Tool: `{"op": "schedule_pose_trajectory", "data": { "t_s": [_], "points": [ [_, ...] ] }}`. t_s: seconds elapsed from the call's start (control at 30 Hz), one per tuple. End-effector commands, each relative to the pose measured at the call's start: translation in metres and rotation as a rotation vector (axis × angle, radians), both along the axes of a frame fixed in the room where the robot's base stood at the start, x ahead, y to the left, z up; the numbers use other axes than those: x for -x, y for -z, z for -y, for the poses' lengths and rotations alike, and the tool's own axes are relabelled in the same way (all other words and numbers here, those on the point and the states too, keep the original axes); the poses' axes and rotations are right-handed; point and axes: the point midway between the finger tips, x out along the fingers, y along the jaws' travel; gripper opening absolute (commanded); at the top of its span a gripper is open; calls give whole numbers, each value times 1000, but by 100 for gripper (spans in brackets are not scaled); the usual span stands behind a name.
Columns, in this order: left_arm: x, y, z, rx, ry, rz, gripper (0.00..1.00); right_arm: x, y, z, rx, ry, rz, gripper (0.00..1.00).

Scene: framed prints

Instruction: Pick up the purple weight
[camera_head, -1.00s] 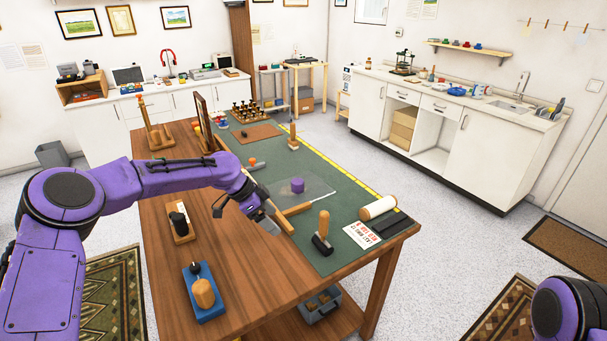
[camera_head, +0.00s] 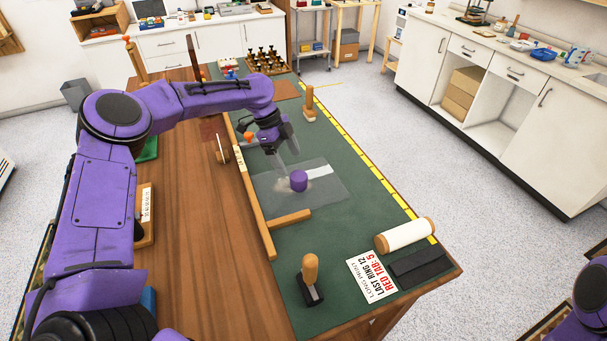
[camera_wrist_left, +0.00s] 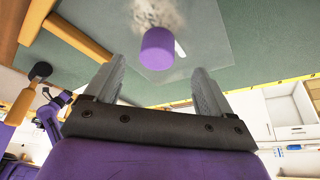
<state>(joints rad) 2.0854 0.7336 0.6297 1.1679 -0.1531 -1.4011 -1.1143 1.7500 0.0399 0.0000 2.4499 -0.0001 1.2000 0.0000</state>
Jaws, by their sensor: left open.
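The purple weight (camera_head: 299,181) is a short cylinder standing on a clear sheet (camera_head: 325,186) on the green mat. It also shows in the left wrist view (camera_wrist_left: 157,48), just past and between the fingertips. My left gripper (camera_head: 288,160) is open and empty, close above and behind the weight, pointing down toward it. In the left wrist view its two fingers (camera_wrist_left: 160,68) stand apart with nothing between them. A pale, whitish patch shows on the sheet beside the weight. Only part of my right arm shows at the lower right; its gripper is out of the picture.
A wooden T-square (camera_head: 256,205) lies left of the sheet. A wooden-handled tool (camera_head: 310,280), a white roller (camera_head: 405,235), a printed card (camera_head: 371,276) and a black pouch (camera_head: 417,264) are at the near end. A wooden stamp (camera_head: 309,103) stands farther back.

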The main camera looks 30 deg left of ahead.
Motion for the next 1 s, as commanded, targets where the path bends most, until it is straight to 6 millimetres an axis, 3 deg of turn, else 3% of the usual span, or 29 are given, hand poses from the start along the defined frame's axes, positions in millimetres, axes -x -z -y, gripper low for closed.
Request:
{"op": "schedule_pose_trajectory", "data": {
  "t_s": [0.43,0.7,0.73,0.9,0.97,1.0],
  "points": [
    [-5,61,34,-1,2,-5,83,0,-29,0,0,0,0,43],
    [-6,70,37,-1,0,-2,83,0,-28,0,0,0,0,43],
    [-6,70,37,-1,1,-2,80,0,-28,0,0,0,0,43],
    [-6,70,36,-1,0,-2,25,0,-28,0,0,0,0,43],
    [-6,70,36,-1,0,-2,5,0,-28,0,0,0,0,43],
    [-7,68,37,1,0,0,0,0,-28,0,0,0,0,43]
  ]
}}
